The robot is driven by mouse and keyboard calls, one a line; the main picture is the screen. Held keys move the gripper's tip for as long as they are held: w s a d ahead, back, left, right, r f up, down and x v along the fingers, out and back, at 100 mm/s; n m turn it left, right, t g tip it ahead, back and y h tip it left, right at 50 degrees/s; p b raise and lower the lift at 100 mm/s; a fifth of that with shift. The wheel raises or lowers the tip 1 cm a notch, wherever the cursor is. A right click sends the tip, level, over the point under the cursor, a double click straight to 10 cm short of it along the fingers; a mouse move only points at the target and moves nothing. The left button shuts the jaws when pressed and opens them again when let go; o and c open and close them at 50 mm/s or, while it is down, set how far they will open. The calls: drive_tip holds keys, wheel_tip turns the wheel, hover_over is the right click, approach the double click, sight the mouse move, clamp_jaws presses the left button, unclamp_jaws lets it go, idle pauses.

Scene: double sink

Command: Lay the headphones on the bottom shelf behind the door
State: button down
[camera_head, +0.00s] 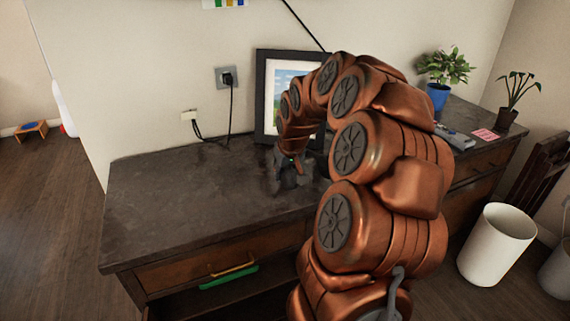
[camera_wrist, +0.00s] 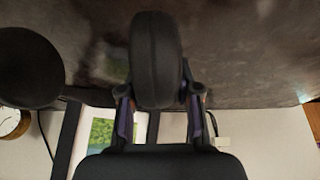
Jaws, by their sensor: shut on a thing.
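My gripper (camera_head: 289,172) is low over the dark desk top, in front of the picture frame. In the wrist view my gripper (camera_wrist: 160,97) is shut on a black padded oval, one ear cup of the headphones (camera_wrist: 155,50). A second dark round part, seemingly the other cup, shows at the left edge of the wrist view. In the head view the headphones are small, dark and partly hidden by my arm. I cannot tell whether they touch the desk top. A dark space (camera_head: 235,304) shows below the front drawer; a door and bottom shelf cannot be made out clearly.
The desk top (camera_head: 170,195) is clear on the left. A black picture frame (camera_head: 262,100) leans at the wall, near an outlet with cables (camera_head: 228,78). The drawer (camera_head: 185,270) has a yellow handle; a green bar sits below. Plants and a white bin (camera_head: 495,245) are right.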

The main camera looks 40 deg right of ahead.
drive_tip(key=w+d, duration=0.3)
drive_tip(key=w, duration=0.1)
drive_tip(key=w+d+f+p, duration=0.1)
drive_tip(key=w+d, duration=0.1)
drive_tip(key=w, duration=0.1)
drive_tip(key=shift+w+d, duration=0.1)
drive_tip(key=shift+d, duration=0.2)
drive_tip(key=shift+f, duration=1.7)
drive_tip(key=shift+f, duration=0.15)
drive_tip(key=c, duration=0.8)
unclamp_jaws()
drive_tip(key=v, duration=1.2)
